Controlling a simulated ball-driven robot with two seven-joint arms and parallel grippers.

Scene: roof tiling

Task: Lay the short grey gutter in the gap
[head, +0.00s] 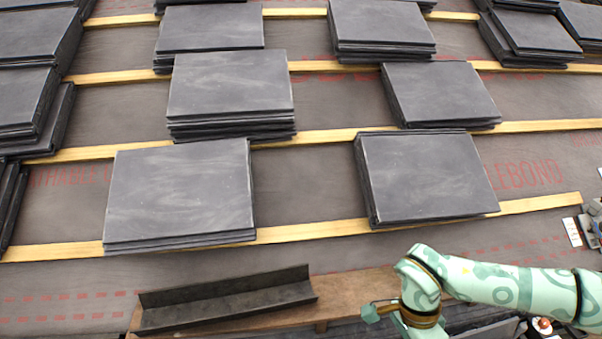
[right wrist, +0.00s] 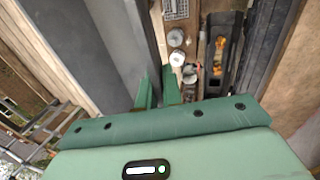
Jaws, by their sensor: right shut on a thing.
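My right gripper (head: 385,313) is low in the head view, at the eave and to the right of a dark grey angled gutter length (head: 228,299) lying along the wooden board. In the right wrist view my right gripper (right wrist: 158,92) is shut, with its green fingers on the edge of a long grey gutter piece (right wrist: 112,45). The grip itself is partly hidden by the fingers. I cannot tell whether the two views show the same piece. No gap in the gutter run shows clearly. My left gripper is not in view.
Stacks of dark slates (head: 180,190) and (head: 425,175) lie on the wooden battens (head: 310,230). The wooden eave board (head: 350,292) runs along the bottom. In the right wrist view, a dark tray (right wrist: 222,85) with small items lies right of the fingers, beside round tins (right wrist: 176,38).

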